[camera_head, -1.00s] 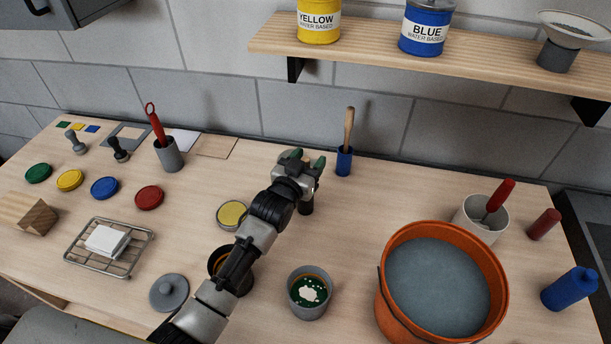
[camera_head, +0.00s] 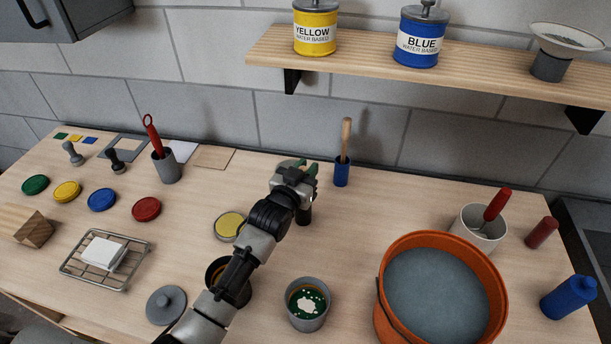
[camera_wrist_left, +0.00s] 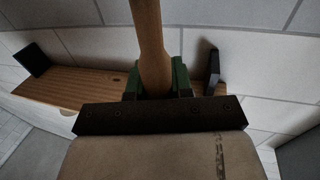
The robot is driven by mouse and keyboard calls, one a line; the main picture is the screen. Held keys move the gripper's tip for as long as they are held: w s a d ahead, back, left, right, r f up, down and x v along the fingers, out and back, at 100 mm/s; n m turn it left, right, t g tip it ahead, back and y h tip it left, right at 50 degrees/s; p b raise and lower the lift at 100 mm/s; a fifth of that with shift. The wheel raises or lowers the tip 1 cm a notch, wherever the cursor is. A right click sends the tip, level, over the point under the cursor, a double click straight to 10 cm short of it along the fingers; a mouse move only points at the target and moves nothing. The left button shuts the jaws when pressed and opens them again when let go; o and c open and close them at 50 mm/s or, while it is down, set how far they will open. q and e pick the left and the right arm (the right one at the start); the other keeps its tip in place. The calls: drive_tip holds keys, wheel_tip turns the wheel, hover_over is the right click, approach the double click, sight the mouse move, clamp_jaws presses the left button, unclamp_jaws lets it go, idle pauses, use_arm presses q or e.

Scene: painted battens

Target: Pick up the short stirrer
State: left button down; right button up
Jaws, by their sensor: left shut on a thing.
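My left gripper (camera_head: 302,167) stands above the table left of the blue cup (camera_head: 342,173). Its green fingers (camera_wrist_left: 180,78) are shut on a wooden handle (camera_wrist_left: 150,45), which I take as the short stirrer. In the wrist view the handle passes between the fingers and widens there. A dark cylinder (camera_head: 304,214) shows just below the gripper in the head view; I cannot tell whether it is a holder or part of the held thing. Another wooden-handled stirrer (camera_head: 346,138) stands upright in the blue cup, apart from the gripper. My right gripper is not in view.
An orange bucket (camera_head: 383,322) of grey liquid and a white pot (camera_head: 466,230) with a red handle stand at right. A grey cup (camera_head: 308,321) and a yellow lid (camera_head: 229,226) are near my arm. A shelf (camera_head: 370,66) with paint cans hangs behind.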

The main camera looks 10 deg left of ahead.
use_arm(q)
wheel_tip(320, 180, up, 18)
drive_tip(key=b, duration=0.3)
drive_tip(key=shift+f, duration=0.25)
idle(0.3)
